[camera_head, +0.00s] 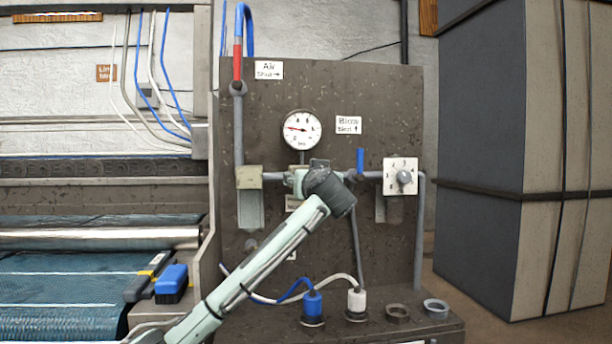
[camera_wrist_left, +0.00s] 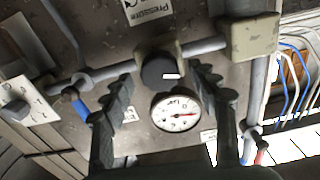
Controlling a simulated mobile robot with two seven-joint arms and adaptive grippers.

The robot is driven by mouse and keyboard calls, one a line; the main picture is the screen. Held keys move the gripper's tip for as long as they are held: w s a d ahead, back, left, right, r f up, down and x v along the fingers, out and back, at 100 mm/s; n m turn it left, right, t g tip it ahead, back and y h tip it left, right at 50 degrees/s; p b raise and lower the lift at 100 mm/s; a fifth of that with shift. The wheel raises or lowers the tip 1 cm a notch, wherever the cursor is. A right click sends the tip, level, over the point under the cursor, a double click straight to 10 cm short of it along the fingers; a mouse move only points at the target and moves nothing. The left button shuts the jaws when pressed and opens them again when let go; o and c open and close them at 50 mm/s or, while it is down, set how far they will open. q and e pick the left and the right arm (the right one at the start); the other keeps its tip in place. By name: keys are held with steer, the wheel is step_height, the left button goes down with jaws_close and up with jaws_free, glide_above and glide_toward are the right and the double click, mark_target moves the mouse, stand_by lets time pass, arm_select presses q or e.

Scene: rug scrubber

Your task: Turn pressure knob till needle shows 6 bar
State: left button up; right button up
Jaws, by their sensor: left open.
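The pressure gauge (camera_head: 301,130) is a round white dial on the dark panel. Its red needle points left; the exact value is too small to read. It also shows in the left wrist view (camera_wrist_left: 176,113), turned over. The pressure knob (camera_wrist_left: 160,72) is black with a white mark, beside a "Pressure" label (camera_wrist_left: 148,10). In the head view my left gripper (camera_head: 320,172) hides the knob. In the left wrist view my left gripper (camera_wrist_left: 163,80) is open, one finger on each side of the knob, with visible gaps. My right gripper is not in view.
A grey pipe (camera_wrist_left: 205,46) runs across the panel past the knob. A blue valve lever (camera_head: 360,161) and a numbered white dial plate (camera_head: 392,164) are to the right. Blue and white hose plugs stand on the ledge (camera_head: 390,332) below. A big grey cabinet (camera_head: 480,150) stands far right.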

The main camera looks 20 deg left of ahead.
arm_select(q)
steer(key=shift+x, duration=0.8)
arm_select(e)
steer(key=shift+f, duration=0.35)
arm_select(q)
steer(key=c, duration=1.2)
steer(key=shift+o, duration=0.2)
steer(key=shift+m, duration=0.3)
